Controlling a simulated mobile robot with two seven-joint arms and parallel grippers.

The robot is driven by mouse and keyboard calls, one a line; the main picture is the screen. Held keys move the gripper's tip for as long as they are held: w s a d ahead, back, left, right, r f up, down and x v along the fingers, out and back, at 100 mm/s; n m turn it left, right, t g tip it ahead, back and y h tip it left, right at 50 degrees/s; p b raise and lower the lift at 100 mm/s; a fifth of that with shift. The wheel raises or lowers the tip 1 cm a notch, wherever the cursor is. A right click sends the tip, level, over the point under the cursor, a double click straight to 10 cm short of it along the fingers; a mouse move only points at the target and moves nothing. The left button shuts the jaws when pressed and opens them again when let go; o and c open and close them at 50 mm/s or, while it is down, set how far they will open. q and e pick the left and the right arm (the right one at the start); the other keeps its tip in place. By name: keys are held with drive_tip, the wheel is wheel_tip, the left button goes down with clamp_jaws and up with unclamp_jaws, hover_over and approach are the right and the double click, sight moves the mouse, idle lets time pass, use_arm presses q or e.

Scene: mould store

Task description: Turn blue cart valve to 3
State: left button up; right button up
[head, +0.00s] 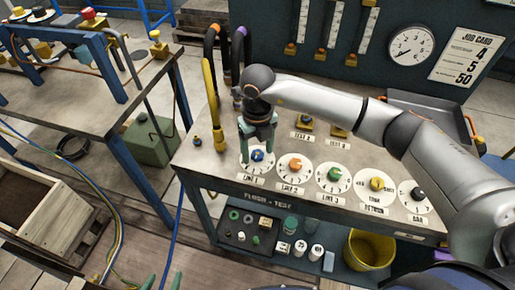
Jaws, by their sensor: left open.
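The blue valve knob (257,155) sits on a round white dial (246,166) at the left end of the flow-test bench top. The dial's numbers and the knob's pointer are too small to read. My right gripper (258,142) points down over this knob, its two green fingers apart on either side of it; I see no clear contact. My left gripper (163,283) shows only as two green fingertips, spread apart, at the bottom edge, far from the dial.
An orange knob (295,165), a green knob (334,174), a yellow knob (377,184) and a black knob (418,193) stand in a row to the right. Hoses (212,90) rise behind the blue knob. A yellow bucket (370,248) stands below.

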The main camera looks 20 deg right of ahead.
sight(258, 154)
drive_tip(key=shift+r, duration=0.1)
wheel_tip(258, 154, up, 12)
drive_tip(key=b, duration=0.1)
drive_tip(key=shift+r, duration=0.15)
idle(0.4)
drive_tip(key=shift+s, duration=0.1)
